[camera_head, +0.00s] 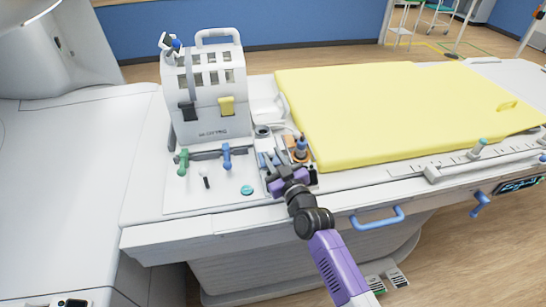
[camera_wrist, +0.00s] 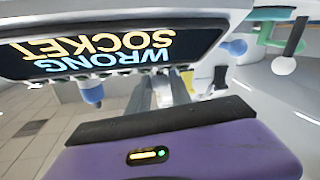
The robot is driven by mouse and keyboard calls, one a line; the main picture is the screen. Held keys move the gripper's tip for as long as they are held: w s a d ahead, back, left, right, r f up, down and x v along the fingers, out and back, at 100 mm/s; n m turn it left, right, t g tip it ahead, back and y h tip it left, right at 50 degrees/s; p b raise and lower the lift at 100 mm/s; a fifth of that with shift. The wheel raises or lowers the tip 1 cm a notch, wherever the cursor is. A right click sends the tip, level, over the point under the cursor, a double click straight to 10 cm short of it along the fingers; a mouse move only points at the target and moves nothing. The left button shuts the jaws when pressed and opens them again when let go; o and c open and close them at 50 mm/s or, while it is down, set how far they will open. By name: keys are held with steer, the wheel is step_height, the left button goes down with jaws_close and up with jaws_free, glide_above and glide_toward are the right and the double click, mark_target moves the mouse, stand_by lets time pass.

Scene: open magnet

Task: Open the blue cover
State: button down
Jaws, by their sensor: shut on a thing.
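In the head view my gripper (camera_head: 270,163) is at the small blue cover (camera_head: 263,159), on the right part of the white console. Its fingers are shut on a small part there, which seems to be this cover; the fingers hide most of it. In the wrist view my two grey fingers (camera_wrist: 162,92) point away beneath a dark screen (camera_wrist: 110,50). The screen reads "WRONG SOCKET", upside down. What lies between the fingertips is too small to make out. I cannot tell how far the cover is open.
A grey-white device (camera_head: 208,100) stands behind the console panel. A green handle (camera_head: 182,161) and a blue handle (camera_head: 226,156) stand left of my gripper. An orange holder (camera_head: 298,150) is close on its right. A yellow mattress (camera_head: 400,110) lies beyond.

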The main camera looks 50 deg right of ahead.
mark_target(271, 150)
steer(key=x, duration=0.1)
steer(key=b+x, duration=0.1)
steer(key=shift+w+d+f+b, duration=0.15)
steer(key=shift+w+d+b, duration=0.05)
steer(key=shift+d+b, duration=0.1)
steer(key=shift+w+d, duration=0.2)
steer(key=shift+w, duration=0.1)
steer(key=c, duration=1.2)
jaws_free()
steer(key=b+v, duration=0.1)
steer(key=v, duration=0.5)
steer(key=shift+s, duration=0.15)
steer(key=shift+v, duration=0.8)
